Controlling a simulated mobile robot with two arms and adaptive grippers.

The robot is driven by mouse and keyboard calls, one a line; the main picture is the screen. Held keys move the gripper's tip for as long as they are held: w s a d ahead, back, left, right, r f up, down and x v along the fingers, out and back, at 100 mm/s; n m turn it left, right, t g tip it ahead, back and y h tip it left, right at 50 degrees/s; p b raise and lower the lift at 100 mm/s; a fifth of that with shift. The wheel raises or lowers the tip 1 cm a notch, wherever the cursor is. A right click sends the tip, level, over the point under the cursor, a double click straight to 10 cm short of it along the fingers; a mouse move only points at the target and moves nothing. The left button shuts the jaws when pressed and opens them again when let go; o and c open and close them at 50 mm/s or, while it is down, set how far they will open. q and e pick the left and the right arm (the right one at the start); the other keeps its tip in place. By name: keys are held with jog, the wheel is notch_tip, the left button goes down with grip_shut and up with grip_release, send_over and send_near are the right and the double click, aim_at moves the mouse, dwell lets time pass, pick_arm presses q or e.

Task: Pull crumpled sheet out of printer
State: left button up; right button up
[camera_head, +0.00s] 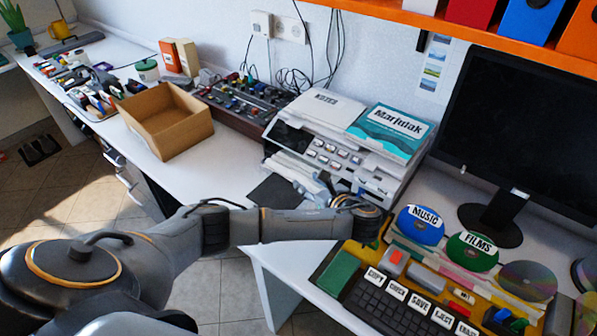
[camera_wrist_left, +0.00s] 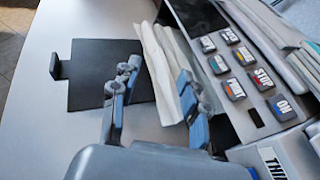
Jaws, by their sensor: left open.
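The printer (camera_head: 345,150) stands on the white desk, with labelled buttons on its front, which also show in the left wrist view (camera_wrist_left: 240,65). A crumpled white sheet (camera_wrist_left: 163,68) sticks out of its front over the desk, beside a dark flat tray (camera_wrist_left: 98,70). In the head view the sheet (camera_head: 290,166) is partly hard to tell from the printer's front. My left gripper (camera_wrist_left: 157,76) is open at the printer's front. Its two fingertips lie to either side of the sheet in the wrist view; I cannot tell whether they touch it. My right gripper is not in view.
A teal book (camera_head: 388,131) and a white one lie on the printer. A cardboard box (camera_head: 167,125) and a mixer board (camera_head: 240,105) stand left. A keyboard (camera_head: 400,305), discs labelled MUSIC (camera_head: 421,228) and FILMS (camera_head: 472,255), and a monitor (camera_head: 520,125) are right.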

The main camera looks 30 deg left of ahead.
aim_at(293, 172)
pick_arm(q)
jog(key=x, duration=0.4)
jog(key=shift+w, duration=0.1)
jog(key=x, duration=0.5)
jog(key=shift+f, duration=0.1)
jog(key=shift+w+a+f, duration=0.15)
jog(key=shift+w+a, duration=0.1)
jog(key=shift+a, duration=0.2)
jog(key=c, duration=0.9)
grip_shut()
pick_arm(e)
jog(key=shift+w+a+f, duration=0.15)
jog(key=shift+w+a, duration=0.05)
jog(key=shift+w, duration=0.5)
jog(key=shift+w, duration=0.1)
